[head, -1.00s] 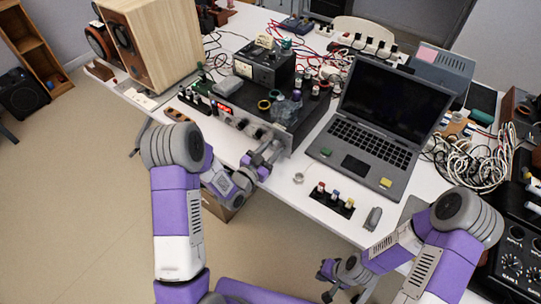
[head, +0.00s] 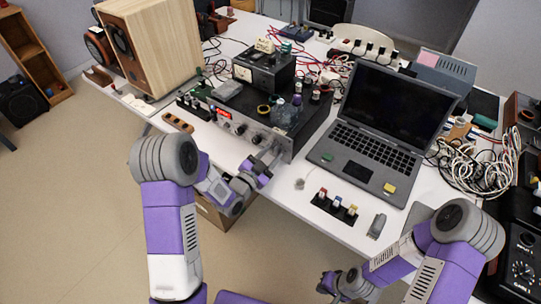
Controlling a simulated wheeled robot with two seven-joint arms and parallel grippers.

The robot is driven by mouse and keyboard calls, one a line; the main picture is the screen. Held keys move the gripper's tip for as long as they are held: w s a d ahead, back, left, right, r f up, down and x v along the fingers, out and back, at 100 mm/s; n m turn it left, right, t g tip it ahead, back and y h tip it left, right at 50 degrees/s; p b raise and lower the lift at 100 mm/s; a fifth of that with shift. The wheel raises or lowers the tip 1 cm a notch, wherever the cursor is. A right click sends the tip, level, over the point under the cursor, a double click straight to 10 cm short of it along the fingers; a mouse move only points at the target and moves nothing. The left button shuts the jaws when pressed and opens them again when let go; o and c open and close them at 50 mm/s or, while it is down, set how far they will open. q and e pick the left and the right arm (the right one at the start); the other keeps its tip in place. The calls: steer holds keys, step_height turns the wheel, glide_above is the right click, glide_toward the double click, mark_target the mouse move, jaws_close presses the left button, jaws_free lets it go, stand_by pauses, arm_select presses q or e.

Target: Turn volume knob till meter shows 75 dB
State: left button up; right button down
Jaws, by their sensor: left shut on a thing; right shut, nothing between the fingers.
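The amplifier (head: 250,126) is a dark box with a silver front panel and several round knobs. My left gripper (head: 270,153) is at the right part of this panel, shut on what appears to be the volume knob, which the fingers hide. A red lit display (head: 223,114) is at the panel's left end; its digits are too small to read. A black box with a dial meter (head: 262,66) stands on the amplifier; its reading cannot be made out. My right gripper (head: 328,284) is shut and empty, low in the picture in front of the table.
An open laptop (head: 385,125) stands right of the amplifier. A wooden speaker (head: 160,45) is at the back left. A strip with several coloured parts (head: 336,206) lies near the table's front edge. Tangled white cables (head: 480,160) lie at the right.

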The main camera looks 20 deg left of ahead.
arm_select(q)
steer(key=o, duration=1.1)
steer(key=shift+c, duration=0.2)
steer(key=p+v, duration=0.1)
steer(key=v, duration=0.6)
steer(key=shift+s+a, duration=0.1)
steer(key=shift+s, duration=0.2)
